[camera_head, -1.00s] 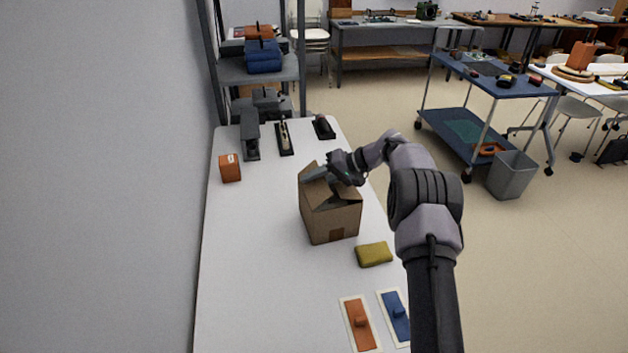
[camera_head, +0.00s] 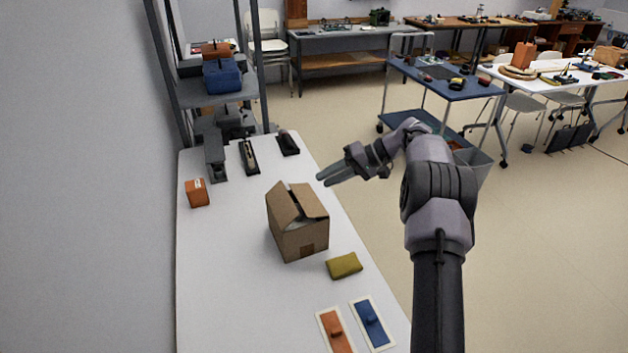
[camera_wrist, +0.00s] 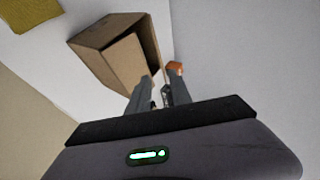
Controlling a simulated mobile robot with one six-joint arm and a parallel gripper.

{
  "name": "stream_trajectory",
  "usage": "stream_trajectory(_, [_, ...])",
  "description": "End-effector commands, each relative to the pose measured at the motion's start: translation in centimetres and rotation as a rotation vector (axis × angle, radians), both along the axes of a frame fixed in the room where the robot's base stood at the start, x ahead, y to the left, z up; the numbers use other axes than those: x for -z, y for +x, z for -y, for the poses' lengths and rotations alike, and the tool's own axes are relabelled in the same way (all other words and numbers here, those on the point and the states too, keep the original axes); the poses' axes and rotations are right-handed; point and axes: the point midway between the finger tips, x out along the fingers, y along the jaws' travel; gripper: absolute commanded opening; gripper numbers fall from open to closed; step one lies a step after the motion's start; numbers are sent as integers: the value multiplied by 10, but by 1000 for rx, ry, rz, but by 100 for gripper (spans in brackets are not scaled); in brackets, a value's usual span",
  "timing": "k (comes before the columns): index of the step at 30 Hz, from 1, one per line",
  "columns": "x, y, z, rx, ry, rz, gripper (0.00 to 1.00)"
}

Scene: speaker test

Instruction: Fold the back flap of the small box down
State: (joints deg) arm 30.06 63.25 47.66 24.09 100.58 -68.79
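The small brown cardboard box (camera_head: 300,243) stands on the white table. Its left flap (camera_head: 282,204) stands up at a slant, and another flap (camera_head: 309,202) at the right lies lower over the opening. A dark gap shows between them. The box also shows in the wrist view (camera_wrist: 103,48), at the upper left. I cannot tell for sure which flap is the back one. My gripper (camera_head: 323,178) is in the air beyond the box's back right side, apart from it. In the wrist view its two fingers (camera_wrist: 160,85) stand apart with nothing between them.
A yellow sponge-like block (camera_head: 344,265) lies in front of the box. Orange (camera_head: 337,332) and blue (camera_head: 372,322) handled pads lie nearer. An orange box (camera_head: 197,193) and dark tools (camera_head: 249,157) stand farther back. The wall bounds the left. Table left of the box is clear.

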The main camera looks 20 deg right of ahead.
Motion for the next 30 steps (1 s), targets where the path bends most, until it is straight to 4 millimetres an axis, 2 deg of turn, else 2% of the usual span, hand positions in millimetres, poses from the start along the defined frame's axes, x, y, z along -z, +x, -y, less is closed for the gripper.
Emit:
stream_trajectory(8, [-1, -1, 2, 0, 0, 0, 25])
stream_trajectory(11, [4, 0, -2, 6, -30, -10, 6])
stream_trajectory(12, [11, 1, -7, 16, -78, -20, 0])
stream_trajectory(15, [42, 1, -28, 71, -300, -49, 0])
stream_trajectory(18, [60, -7, -40, 149, -563, -10, 0])
stream_trajectory(23, [58, -24, -53, 239, -858, 165, 0])
stream_trajectory(26, [51, -34, -63, 269, -1009, 334, 0])
stream_trajectory(28, [38, -44, -76, 278, -1094, 482, 0])
stream_trajectory(30, [36, -49, -86, 267, -1172, 618, 0])
